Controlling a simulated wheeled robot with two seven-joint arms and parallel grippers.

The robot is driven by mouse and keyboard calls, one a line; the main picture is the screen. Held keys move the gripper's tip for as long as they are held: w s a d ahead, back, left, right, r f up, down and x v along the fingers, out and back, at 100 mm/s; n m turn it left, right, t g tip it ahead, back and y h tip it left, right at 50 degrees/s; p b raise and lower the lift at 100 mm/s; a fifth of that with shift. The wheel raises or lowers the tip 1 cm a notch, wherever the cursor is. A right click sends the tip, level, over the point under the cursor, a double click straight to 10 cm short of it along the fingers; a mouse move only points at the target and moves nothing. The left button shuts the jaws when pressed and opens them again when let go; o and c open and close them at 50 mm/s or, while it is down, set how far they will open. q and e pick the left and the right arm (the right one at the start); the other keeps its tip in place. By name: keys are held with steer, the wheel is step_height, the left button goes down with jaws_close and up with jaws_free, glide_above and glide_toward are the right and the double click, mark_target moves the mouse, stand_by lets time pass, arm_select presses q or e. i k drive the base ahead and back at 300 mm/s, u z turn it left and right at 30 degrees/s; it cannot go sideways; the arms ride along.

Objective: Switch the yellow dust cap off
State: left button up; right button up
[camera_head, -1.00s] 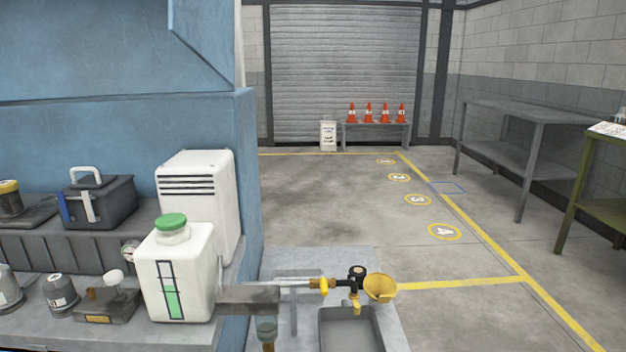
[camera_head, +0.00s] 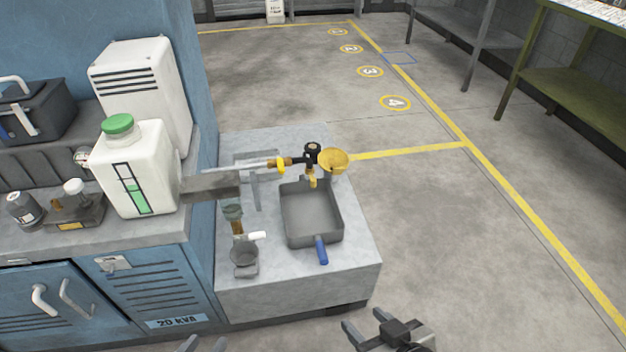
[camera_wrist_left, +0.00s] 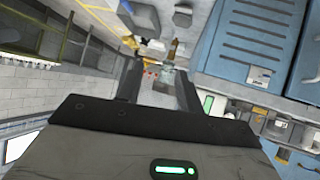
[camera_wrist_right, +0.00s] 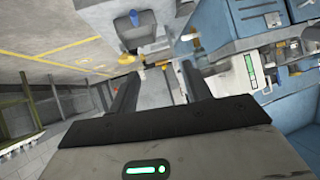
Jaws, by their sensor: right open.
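A yellow collar (camera_head: 280,165) sits on the pipe fitting above the bench on the right of the blue cabinet. A wide yellow cup-shaped piece (camera_head: 333,160) stands at the right end of that fitting. I cannot tell which of these is the dust cap. A black knob (camera_head: 311,149) tops the valve, and a brass spout (camera_head: 313,180) hangs below it. My left gripper (camera_head: 205,345) is at the bottom edge, its fingers apart and empty in the left wrist view (camera_wrist_left: 157,88). My right gripper (camera_head: 362,324) is open and empty, in front of the bench. Both are apart from the fitting.
A grey tray (camera_head: 312,236) with a blue handle (camera_head: 321,250) lies under the spout. A white jug (camera_head: 137,170) with a green lid is on the cabinet. The floor to the right is clear.

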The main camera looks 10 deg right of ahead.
mark_target(313, 181)
steer(key=k, duration=0.55)
steer(key=z, duration=0.8)
steer(key=i, duration=1.15)
steer(key=z, duration=0.2)
